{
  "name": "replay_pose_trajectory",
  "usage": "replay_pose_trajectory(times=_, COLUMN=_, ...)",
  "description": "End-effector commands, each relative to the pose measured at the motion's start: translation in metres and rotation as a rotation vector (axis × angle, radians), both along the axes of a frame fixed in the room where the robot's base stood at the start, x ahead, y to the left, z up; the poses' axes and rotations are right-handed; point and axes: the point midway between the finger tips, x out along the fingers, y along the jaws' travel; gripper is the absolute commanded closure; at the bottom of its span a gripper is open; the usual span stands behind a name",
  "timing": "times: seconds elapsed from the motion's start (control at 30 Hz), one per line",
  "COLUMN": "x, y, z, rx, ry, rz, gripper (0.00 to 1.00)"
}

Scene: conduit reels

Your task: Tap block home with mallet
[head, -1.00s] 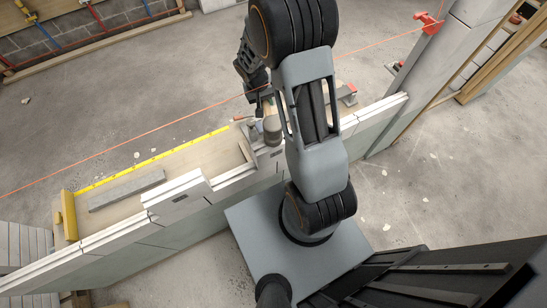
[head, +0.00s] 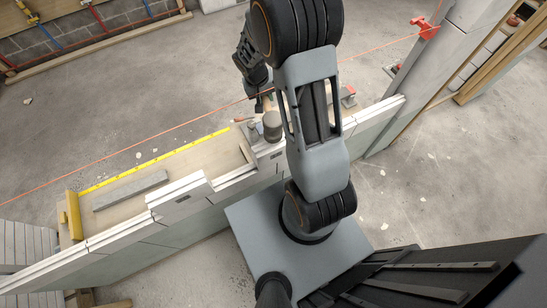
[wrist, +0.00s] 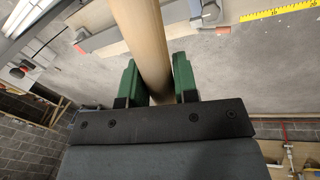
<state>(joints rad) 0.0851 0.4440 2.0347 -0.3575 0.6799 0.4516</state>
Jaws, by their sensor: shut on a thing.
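My gripper (head: 262,97) is shut on the pale wooden handle of the mallet; in the wrist view the handle (wrist: 143,38) runs up between the two green finger pads (wrist: 157,85). In the head view the mallet's grey round head (head: 272,126) shows at the wall top, right of the low gap. Whether it touches the block is unclear. White blocks form the wall: one block (head: 270,158) with a dark slot lies just below the mallet head, and another raised block (head: 180,198) stands left of the gap. My arm hides part of the wall.
An orange string line (head: 140,141) crosses above the wall to a red clamp (head: 425,27) on the post. A board with a yellow tape (head: 155,160) and a grey bar (head: 130,190) lies behind the wall. A yellow-ochre piece (head: 74,215) stands at the left.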

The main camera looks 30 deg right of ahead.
Motion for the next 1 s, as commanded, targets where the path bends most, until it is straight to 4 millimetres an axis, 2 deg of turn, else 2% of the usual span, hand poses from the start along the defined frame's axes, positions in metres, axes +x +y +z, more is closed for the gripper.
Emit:
replay_pose_trajectory(times=0.23, x=0.0, y=0.0, z=0.012, rx=0.0, ry=-0.001, rz=0.0, gripper=1.0)
replay_pose_trajectory(times=0.6, x=0.0, y=0.0, z=0.05, rx=0.0, ry=-0.001, rz=0.001, gripper=1.0)
replay_pose_trajectory(times=1.0, x=0.0, y=0.0, z=0.051, rx=0.0, ry=0.0, rz=0.001, gripper=1.0)
